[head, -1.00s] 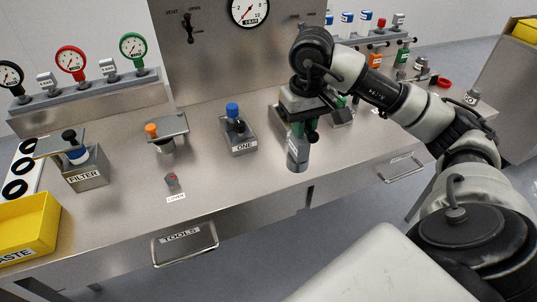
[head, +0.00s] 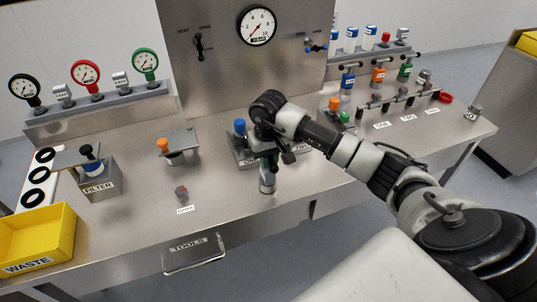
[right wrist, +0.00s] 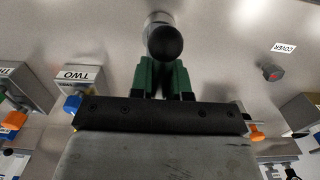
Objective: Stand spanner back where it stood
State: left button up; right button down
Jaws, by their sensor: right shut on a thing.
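My right gripper (head: 266,152) is shut on an upright metal tool, which I take to be the spanner (head: 267,183). Its silver cylindrical lower end points down over the front part of the steel bench, in front of the block marked ONE (head: 241,158). I cannot tell whether it touches the bench top. In the right wrist view the green fingers (right wrist: 162,80) close around the tool, and its black ball end (right wrist: 165,43) faces the camera. My left gripper is out of view.
A small grey part with a red top (head: 182,194) stands by the COVER label. Bare bench lies right of the tool.

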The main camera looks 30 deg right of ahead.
jog(key=shift+f, duration=0.1)
jog(key=shift+f+b, duration=0.15)
jog(key=shift+b, duration=0.15)
jog(key=c, duration=1.1)
grip_release()
jog(key=shift+r+p, duration=0.25)
jog(key=shift+p, duration=0.05)
jog(key=shift+r+b, duration=0.25)
jog(key=shift+b, duration=0.05)
notch_tip(320, 180, up, 11)
jog(key=b, duration=0.3)
jog(key=shift+r, duration=0.2)
